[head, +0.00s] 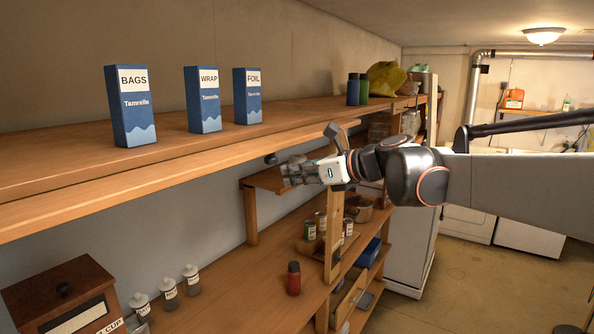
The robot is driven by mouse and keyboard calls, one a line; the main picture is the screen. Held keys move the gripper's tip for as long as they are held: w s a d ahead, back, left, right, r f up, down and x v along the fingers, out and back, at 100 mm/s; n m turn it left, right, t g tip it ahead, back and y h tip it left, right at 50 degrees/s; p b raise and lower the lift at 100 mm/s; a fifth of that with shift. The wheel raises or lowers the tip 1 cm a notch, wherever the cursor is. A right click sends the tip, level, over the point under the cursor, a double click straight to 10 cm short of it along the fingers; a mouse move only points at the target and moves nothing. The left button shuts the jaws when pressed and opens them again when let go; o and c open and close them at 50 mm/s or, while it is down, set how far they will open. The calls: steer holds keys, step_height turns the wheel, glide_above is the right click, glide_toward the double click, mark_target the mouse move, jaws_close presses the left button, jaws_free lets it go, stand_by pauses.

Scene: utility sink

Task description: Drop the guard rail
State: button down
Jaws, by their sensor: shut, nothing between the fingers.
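A long wooden strip (150,188) runs along the front edge of the upper shelf. It looks like the guard rail, and it lies about level with the shelf top, not standing up in front of the boxes. A small dark knob (271,158) shows just under the shelf's front edge. My gripper (287,173) is shut and empty. It points left, just below the far part of the strip and close to the knob. I cannot tell whether it touches either one.
Blue boxes marked BAGS (130,106), WRAP (203,100) and FOIL (248,96) stand upright on the upper shelf (60,165). A red jar (293,279) and several white-topped jars stand on the counter below. A wooden post (334,235) rises below my gripper. Floor is clear at right.

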mark_target(297, 144)
steer(key=r, duration=0.3)
steer(key=shift+s+d+r+p, duration=0.15)
steer(key=shift+s+r+p, duration=0.05)
steer(key=shift+r+p, duration=0.2)
steer(key=r+h+p, duration=0.1)
steer(key=r+g+h+p, duration=0.1)
steer(key=r+p, duration=0.1)
steer(key=shift+s+d+r+g+p, duration=0.1)
steer(key=shift+d+r+g+p, duration=0.1)
steer(key=shift+r+g+p, duration=0.1)
steer(key=shift+f, duration=0.1)
